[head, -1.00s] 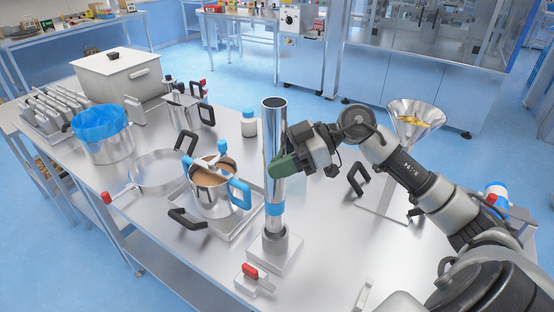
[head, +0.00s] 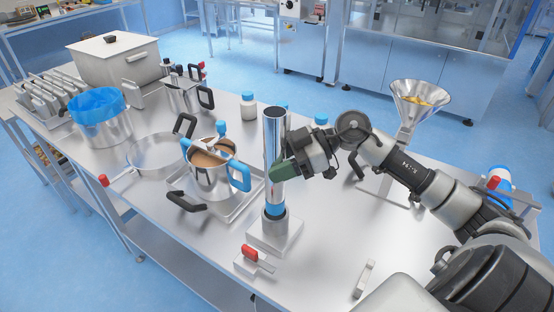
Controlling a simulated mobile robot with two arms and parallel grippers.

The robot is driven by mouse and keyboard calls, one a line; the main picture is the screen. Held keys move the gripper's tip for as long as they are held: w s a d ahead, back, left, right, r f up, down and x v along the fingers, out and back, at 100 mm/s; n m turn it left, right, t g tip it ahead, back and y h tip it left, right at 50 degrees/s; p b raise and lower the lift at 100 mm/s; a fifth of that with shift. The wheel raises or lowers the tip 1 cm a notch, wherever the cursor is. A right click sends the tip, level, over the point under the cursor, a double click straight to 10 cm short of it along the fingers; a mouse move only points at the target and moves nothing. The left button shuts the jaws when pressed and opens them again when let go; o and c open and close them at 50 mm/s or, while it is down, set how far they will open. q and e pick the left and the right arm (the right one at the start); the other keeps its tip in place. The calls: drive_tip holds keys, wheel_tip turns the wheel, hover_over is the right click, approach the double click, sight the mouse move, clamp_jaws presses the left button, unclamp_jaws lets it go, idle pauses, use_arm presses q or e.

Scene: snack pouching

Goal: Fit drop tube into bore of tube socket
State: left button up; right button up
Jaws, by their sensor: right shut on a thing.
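The drop tube (head: 273,140) is a tall shiny metal cylinder with a blue band (head: 274,209) near its lower end. It stands about upright over the tube socket (head: 274,229), a metal collar on a square base plate (head: 289,240). The tube's lower end is inside the collar, with the blue band right at the rim. How deep it sits inside is hidden. My right gripper (head: 283,172) is shut on the tube at mid-height, from the right side. My left gripper is not in view.
A pot with blue and black handles (head: 208,180) stands on a tray (head: 232,215) just left of the socket. A red-handled clamp (head: 250,254) lies in front. A metal funnel on a stand (head: 420,100) is at the right.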

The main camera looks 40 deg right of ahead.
drive_tip(key=o, duration=1.2)
drive_tip(key=b+v, duration=0.2)
drive_tip(key=v, duration=0.8)
drive_tip(key=shift+s+d+r+b, duration=0.15)
drive_tip(key=shift+d+r+b, duration=0.05)
drive_tip(key=shift+d+b, duration=0.2)
